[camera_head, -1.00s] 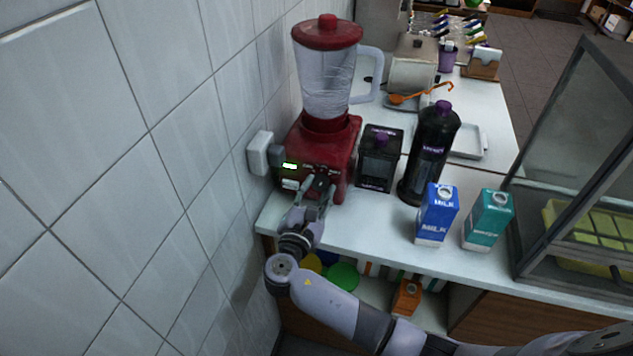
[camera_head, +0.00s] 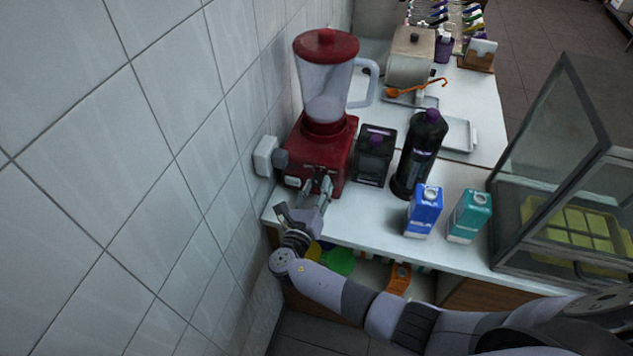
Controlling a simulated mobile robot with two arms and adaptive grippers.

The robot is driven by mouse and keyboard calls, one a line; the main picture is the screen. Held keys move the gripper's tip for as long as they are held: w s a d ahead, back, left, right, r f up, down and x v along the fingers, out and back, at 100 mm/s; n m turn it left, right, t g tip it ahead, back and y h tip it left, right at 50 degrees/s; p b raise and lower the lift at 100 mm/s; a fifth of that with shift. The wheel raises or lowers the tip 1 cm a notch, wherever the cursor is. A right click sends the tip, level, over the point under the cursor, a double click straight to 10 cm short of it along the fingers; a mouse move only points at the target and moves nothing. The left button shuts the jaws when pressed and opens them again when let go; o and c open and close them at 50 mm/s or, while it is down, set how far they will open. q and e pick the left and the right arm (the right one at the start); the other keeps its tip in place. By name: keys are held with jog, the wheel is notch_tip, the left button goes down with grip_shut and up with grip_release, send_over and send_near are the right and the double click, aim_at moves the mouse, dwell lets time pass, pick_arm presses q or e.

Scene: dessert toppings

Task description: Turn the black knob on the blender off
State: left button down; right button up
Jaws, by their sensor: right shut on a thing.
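The red blender (camera_head: 328,148) stands on the white counter against the tiled wall. Its clear jar (camera_head: 325,90) has a red lid and a pale mass at the bottom. No lit display shows on its front. My right gripper (camera_head: 316,187) is at the lower front of the blender base, shut on the black knob. The fingers hide the knob, so its angle cannot be read. My left gripper is not in view.
A black box-shaped container (camera_head: 374,157) and a dark bottle (camera_head: 418,155) stand right of the blender. Blue (camera_head: 424,212) and teal (camera_head: 469,216) cartons stand nearer the front edge. A glass case (camera_head: 560,190) is at the right. The tiled wall (camera_head: 150,190) is close on the left.

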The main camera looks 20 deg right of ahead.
jog(key=shift+n+p, duration=0.65)
jog(key=shift+n, duration=0.45)
jog(key=o, duration=1.2)
jog(key=shift+c, duration=0.2)
jog(key=v, duration=1.2)
